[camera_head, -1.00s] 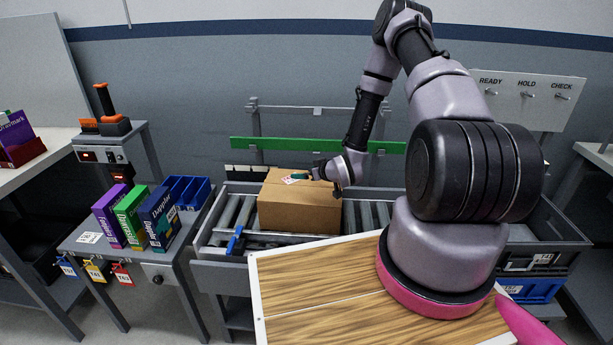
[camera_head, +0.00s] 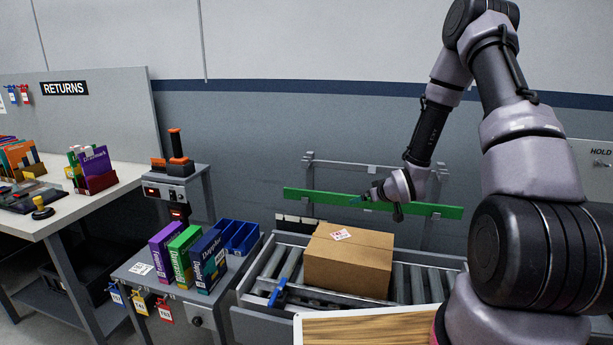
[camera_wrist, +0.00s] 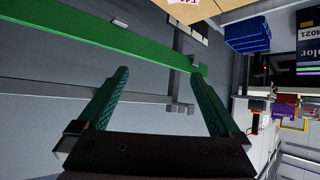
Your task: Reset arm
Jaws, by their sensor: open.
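My gripper (camera_head: 368,197) is raised above and to the right of the cardboard box in the head view, in front of the green rail. In the wrist view its two teal fingers (camera_wrist: 165,100) are apart with nothing between them. My arm reaches in from the right side of the head view, bent at a high elbow.
A closed cardboard box (camera_head: 350,264) with a red and white label sits on the roller conveyor (camera_head: 415,280). A green rail (camera_head: 330,196) runs behind it. To the left are a small stand with several upright boxes (camera_head: 185,255) and a returns table (camera_head: 60,215).

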